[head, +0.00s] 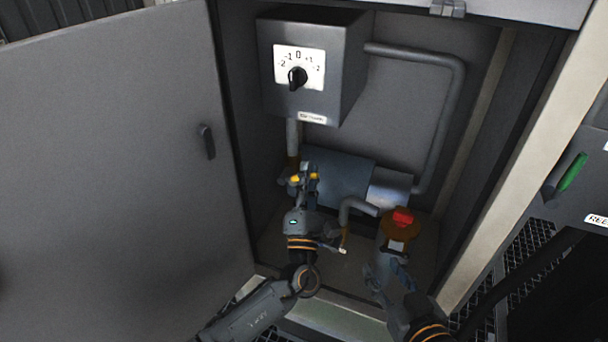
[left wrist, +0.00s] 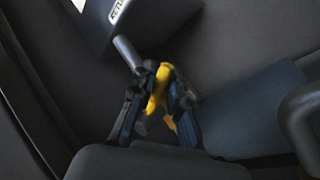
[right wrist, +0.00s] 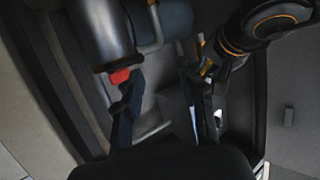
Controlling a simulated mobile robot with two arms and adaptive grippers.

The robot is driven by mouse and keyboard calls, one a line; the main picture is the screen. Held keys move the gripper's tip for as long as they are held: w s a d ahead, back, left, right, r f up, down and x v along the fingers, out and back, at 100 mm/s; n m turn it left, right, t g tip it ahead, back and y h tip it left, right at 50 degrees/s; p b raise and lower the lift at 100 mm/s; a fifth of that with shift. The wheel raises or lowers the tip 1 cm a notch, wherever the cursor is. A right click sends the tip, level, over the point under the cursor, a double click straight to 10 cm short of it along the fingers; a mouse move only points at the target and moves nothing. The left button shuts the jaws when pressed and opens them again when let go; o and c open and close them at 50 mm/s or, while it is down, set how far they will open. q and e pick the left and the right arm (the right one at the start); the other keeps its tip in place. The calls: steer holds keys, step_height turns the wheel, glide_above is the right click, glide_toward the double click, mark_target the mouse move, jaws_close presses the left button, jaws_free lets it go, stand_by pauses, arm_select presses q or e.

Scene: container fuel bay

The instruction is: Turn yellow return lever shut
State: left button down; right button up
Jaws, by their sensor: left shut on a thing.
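The yellow return lever (left wrist: 158,95) is in the left wrist view, below a grey pipe coming down from a box labelled "RETU…". My left gripper (left wrist: 160,78) is shut on it, with the dark fingers on either side. In the head view my left gripper (head: 304,172) is at the back left of the cabinet, and yellow bits of the lever (head: 295,180) show beside the fingers. The rest of the lever is hidden. My right gripper (right wrist: 165,85) has its fingers apart. In the head view it is below a red-topped brown round fitting (head: 402,217).
A grey box with a dial (head: 298,76) hangs above my left gripper. A blue-grey cylinder (head: 340,178) lies behind, with a bent pipe (head: 355,207) in front. The open cabinet door (head: 110,180) fills the left side. The cabinet's right frame (head: 530,150) bounds the other side.

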arm_select(q)
steer(key=shift+s+d+f+m+g+h+b, duration=0.15)
steer(key=shift+f+m+h+b, duration=0.45)
steer(key=shift+m+h, duration=0.9)
steer(key=shift+w+d+f+m+g+h+b, duration=0.15)
steer(key=shift+f+m+h+b, duration=0.4)
steer(key=shift+m+h, duration=0.95)
steer(key=shift+s+f+m+g+h+b, duration=0.15)
steer(key=shift+f+m+h+b, duration=0.55)
steer(key=shift+m, duration=1.5)
arm_select(e)
step_height(320, 180, up, 16)
steer(key=s+a+t+y, duration=0.1)
steer(key=s+t+y, duration=0.1)
steer(key=t, duration=0.8)
steer(key=shift+a+y, duration=0.35)
steer(key=shift+y, duration=0.45)
arm_select(q)
steer(key=c, duration=1.7)
jaws_free()
steer(key=o, duration=0.4)
steer(key=shift+a+r, duration=0.1)
steer(key=shift+r, duration=0.1)
arm_select(e)
steer(key=shift+a+r, duration=0.1)
steer(key=shift+a, duration=0.05)
arm_select(q)
steer(key=v, duration=1.2)
